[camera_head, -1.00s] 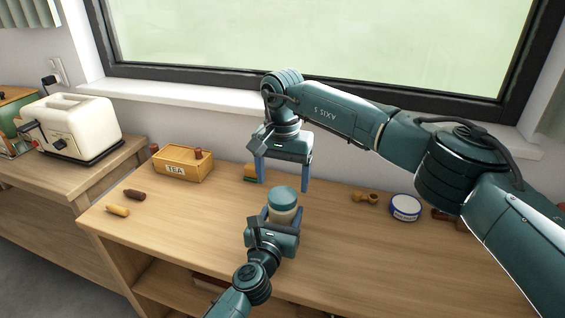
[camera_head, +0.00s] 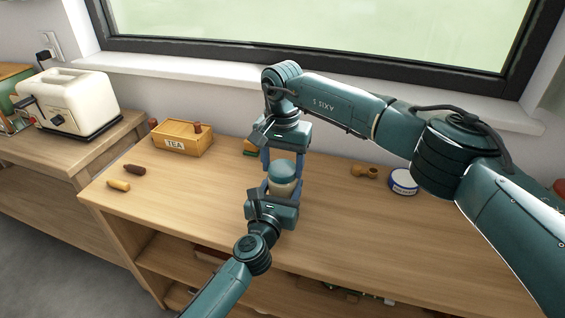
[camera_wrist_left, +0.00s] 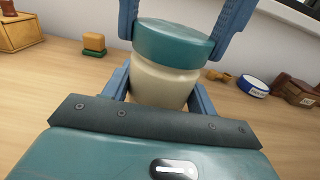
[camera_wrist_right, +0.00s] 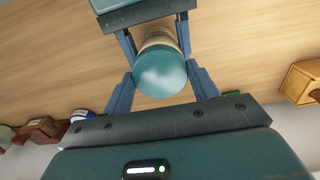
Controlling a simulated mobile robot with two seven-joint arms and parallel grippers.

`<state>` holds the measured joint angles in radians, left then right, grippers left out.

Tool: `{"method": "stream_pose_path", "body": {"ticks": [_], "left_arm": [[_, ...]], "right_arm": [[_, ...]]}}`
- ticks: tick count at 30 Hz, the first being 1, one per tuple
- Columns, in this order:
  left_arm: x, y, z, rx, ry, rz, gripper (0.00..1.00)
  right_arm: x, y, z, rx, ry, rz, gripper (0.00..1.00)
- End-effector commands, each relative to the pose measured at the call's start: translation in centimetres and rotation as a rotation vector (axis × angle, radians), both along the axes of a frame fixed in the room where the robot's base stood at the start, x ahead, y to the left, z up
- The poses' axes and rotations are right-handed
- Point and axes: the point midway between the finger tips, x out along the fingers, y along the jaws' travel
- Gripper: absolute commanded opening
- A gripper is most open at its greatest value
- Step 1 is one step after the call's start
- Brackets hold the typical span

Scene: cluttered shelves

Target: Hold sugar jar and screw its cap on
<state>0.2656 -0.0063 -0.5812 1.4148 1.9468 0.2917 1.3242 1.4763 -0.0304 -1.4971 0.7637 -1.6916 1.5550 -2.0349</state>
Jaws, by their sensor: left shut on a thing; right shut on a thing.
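The sugar jar (camera_head: 284,187) is cream-coloured and upright, with its teal cap (camera_head: 283,170) on top. In the left wrist view the jar body (camera_wrist_left: 160,84) stands between my left fingers and the cap (camera_wrist_left: 172,42) sits on its mouth. My left gripper (camera_head: 282,190) is shut on the jar body from the front. My right gripper (camera_head: 283,165) reaches down from above, its blue fingers on either side of the cap, and is shut on it. The right wrist view shows the cap (camera_wrist_right: 160,74) from above. I cannot tell whether the cap is screwed tight.
A wooden TEA box (camera_head: 182,140) stands at the back left of the wooden counter (camera_head: 220,190). A blue and white tin (camera_head: 403,182) and a small brown wooden item (camera_head: 364,172) lie to the right. A toaster (camera_head: 70,102) stands on the left counter.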

Motion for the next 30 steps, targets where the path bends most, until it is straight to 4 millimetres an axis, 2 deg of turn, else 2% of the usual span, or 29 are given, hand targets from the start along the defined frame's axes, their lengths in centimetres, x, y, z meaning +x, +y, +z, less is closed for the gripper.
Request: {"method": "stream_pose_path", "body": {"ticks": [1, 7, 11, 13, 17, 30], "left_arm": [[0.01, 0.03, -0.03, 0.0, 0.001, 0.001, 0.0], [0.01, 0.03, -0.03, 0.0, 0.001, 0.001, 0.0], [0.01, 0.04, -0.03, -0.001, 0.001, 0.001, 0.0], [0.01, 0.04, -0.03, -0.001, 0.001, 0.001, 0.0], [0.01, 0.05, -0.04, -0.001, 0.001, 0.001, 0.0], [0.03, 0.05, -0.04, -0.001, 0.001, 0.002, 0.0]], "right_arm": [[0.0, -0.01, 0.01, 0.0, 0.0, 0.0, 0.46], [-0.01, -0.01, 0.02, -0.001, 0.0, 0.0, 0.31], [-0.01, -0.02, 0.02, -0.001, 0.0, -0.036, 0.3], [-0.02, -0.02, 0.02, -0.001, 0.001, -0.117, 0.3], [-0.03, -0.01, 0.02, 0.0, 0.001, -0.378, 0.3], [-0.06, 0.02, -0.07, 0.0, 0.001, -1.386, 0.3]]}}
